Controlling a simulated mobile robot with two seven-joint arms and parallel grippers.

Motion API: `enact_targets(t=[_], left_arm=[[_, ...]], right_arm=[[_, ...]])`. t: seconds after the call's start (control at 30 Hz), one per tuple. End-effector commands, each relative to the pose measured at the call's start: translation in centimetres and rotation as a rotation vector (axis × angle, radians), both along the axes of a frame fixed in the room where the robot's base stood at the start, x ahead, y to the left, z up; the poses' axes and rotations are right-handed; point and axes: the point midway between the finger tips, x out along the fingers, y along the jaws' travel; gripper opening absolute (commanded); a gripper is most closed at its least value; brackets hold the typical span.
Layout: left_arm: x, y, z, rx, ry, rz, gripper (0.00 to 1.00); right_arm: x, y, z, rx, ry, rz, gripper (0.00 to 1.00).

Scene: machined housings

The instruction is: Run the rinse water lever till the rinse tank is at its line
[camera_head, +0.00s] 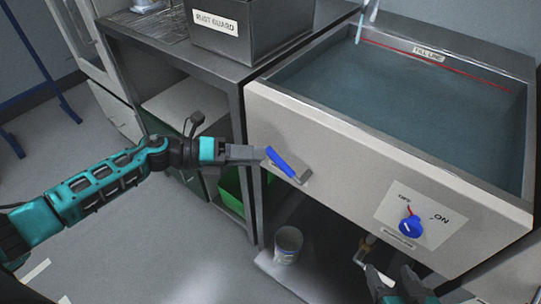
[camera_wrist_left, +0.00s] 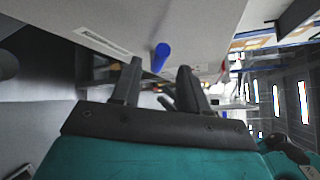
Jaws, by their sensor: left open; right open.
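The rinse tank (camera_head: 300,112) is a pale-fronted basin holding grey-blue water (camera_head: 400,90). A red line and a "FILL LINE" label (camera_head: 429,54) run along its back inner wall; the water surface is close below the line, the exact gap hard to judge. A pale stream or spout (camera_head: 367,20) shows at the back. The blue lever (camera_head: 283,163) sticks out from a plate on the tank front, tilted. My open left gripper (camera_head: 262,155) is right at the lever; in the left wrist view the lever (camera_wrist_left: 161,57) shows beyond the open fingers (camera_wrist_left: 160,88). My right gripper (camera_head: 405,290) is open, low at the bottom.
A blue knob (camera_head: 410,226) with OFF and ON markings sits on the right of the tank front. A "RUST GUARD" bin (camera_head: 245,30) stands on the bench at left.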

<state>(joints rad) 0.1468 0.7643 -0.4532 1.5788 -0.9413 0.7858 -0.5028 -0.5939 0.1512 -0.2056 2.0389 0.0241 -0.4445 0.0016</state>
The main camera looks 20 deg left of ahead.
Motion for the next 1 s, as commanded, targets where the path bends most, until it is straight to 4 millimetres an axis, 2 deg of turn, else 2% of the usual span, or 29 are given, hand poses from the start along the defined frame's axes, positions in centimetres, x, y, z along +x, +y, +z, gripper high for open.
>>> enact_targets(t=[0.03,0.2,0.4,1.0], left_arm=[[-0.6,1.2,0.1,0.004,0.003,0.002,0.44],[-2.0,4.1,0.8,0.004,0.003,0.000,0.44],[-2.8,6.0,1.4,0.000,0.000,0.000,0.44],[-3.0,6.3,1.5,-0.001,0.000,0.000,0.44]], right_arm=[[0.0,0.0,0.0,-0.002,-0.002,0.002,0.68],[0.0,-0.1,-0.1,-0.004,-0.001,0.003,0.68],[0.0,-0.1,-0.1,-0.004,0.000,0.001,0.68],[-0.5,0.0,-0.3,0.005,0.013,-0.008,0.68]])
